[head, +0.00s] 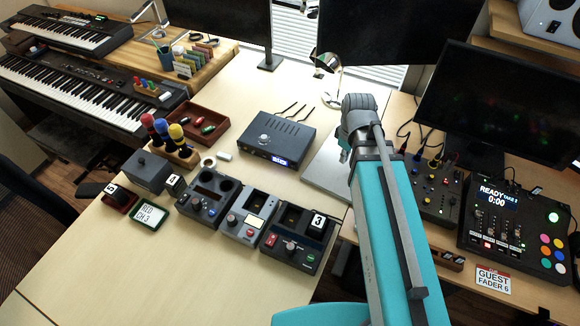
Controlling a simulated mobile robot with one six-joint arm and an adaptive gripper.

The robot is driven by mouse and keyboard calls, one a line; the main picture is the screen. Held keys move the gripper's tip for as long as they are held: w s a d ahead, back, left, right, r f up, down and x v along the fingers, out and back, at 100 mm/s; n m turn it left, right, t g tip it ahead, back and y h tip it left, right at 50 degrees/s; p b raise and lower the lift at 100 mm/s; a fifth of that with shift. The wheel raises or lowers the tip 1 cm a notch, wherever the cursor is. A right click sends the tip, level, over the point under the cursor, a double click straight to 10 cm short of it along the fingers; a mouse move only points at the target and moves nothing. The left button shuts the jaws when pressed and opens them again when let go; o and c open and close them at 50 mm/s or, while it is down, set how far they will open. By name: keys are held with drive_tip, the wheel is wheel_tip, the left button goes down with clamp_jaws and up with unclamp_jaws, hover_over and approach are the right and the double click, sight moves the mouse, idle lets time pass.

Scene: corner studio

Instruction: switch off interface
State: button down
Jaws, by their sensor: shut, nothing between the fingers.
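The interface (268,137) is a dark grey box on the light wooden desk, with a knob on top and a small lit blue display on its front face. My arm reaches in from the lower right, and my gripper (343,156) is just right of the interface, pointing down. It looks apart from the box. The fingers are small and partly hidden by my wrist; they look shut and empty.
Several pedal-like units (248,217) stand in front of the interface. A rack of coloured microphones (174,152) and a red-brown tray (195,128) are to its left. A lamp (329,62) stands behind. A lit console (500,225) is at right. The front left desk is clear.

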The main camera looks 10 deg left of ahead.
drive_tip(key=w+a+f+n+b, duration=0.1)
drive_tip(key=w+a+n, duration=0.1)
drive_tip(key=a+n, duration=0.7)
drive_tip(key=n+g+b, duration=0.1)
drive_tip(key=n, duration=0.9)
hover_over(292, 167)
drive_tip(key=s+d, duration=0.1)
drive_tip(key=s, duration=0.2)
drive_tip(key=shift+w+a+f+n+g, duration=0.15)
drive_tip(key=shift+a+f+n, duration=0.1)
drive_tip(key=shift+a+n, duration=0.4)
drive_tip(key=shift+s+a+f+n+g, duration=0.2)
drive_tip(key=shift+a+n, duration=0.25)
drive_tip(key=shift+n, duration=0.4)
drive_tip(key=shift+f, duration=0.15)
drive_tip(key=b+x, duration=1)
drive_tip(key=shift+a+f+b, duration=0.15)
drive_tip(key=shift+a+b, duration=0.05)
drive_tip(key=shift+b, duration=0.1)
drive_tip(key=w, duration=0.1)
drive_tip(key=w+r+p, duration=0.1)
drive_tip(key=shift+w+d, duration=0.3)
drive_tip(key=shift+d, duration=0.05)
drive_tip(key=shift+w+d, duration=0.3)
drive_tip(key=shift+w, duration=0.4)
drive_tip(key=shift+w, duration=0.1)
